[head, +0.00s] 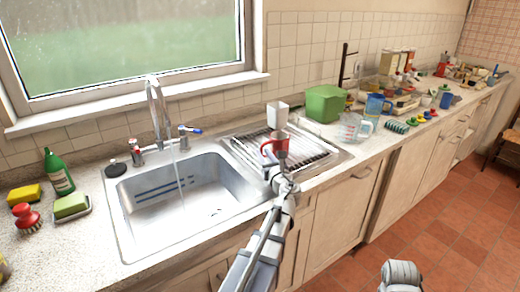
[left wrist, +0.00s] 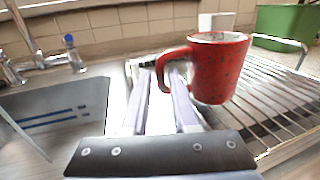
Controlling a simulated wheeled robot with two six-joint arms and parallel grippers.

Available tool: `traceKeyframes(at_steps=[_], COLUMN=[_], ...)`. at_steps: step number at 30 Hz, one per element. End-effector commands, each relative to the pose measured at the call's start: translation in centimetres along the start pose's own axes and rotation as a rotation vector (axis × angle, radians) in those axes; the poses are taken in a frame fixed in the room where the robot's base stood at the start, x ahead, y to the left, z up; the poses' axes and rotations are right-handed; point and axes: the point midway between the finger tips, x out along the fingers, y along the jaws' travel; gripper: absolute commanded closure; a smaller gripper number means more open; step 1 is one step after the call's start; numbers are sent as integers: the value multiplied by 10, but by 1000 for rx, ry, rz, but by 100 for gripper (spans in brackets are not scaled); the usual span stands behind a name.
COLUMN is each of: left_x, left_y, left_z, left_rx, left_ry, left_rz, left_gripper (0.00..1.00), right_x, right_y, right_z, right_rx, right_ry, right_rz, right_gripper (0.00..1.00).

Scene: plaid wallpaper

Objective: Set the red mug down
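The red mug (head: 268,146) is upright over the draining rack in the head view, with a grey-brown part overlapping its right side. It also shows in the left wrist view (left wrist: 220,72), with its handle towards the left. The mug's base looks a little above the rack; the exact gap is hard to tell. My right gripper is out of view.
The metal draining rack (head: 312,161) has bare wires right of the mug. A white container (head: 277,112) and a green box (head: 325,103) stand behind. The sink (head: 190,208) is left, its tap running.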

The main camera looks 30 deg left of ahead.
Motion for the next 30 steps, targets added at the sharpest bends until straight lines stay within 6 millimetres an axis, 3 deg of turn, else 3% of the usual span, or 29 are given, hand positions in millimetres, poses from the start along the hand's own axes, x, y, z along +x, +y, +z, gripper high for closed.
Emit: traceKeyframes(at_steps=[3, 10, 30], left_x=[-27, -56, -63], left_y=[1, 0, 0], left_z=[0, 0, 0], left_rx=[0, 0, -1], left_ry=[0, 0, 1], left_rz=[-3, -1, 0], left_gripper=[73, 73, 73], right_x=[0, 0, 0], right_y=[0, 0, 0], right_z=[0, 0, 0], right_rx=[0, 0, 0], right_ry=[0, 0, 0], right_rz=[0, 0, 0], right_gripper=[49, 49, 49])
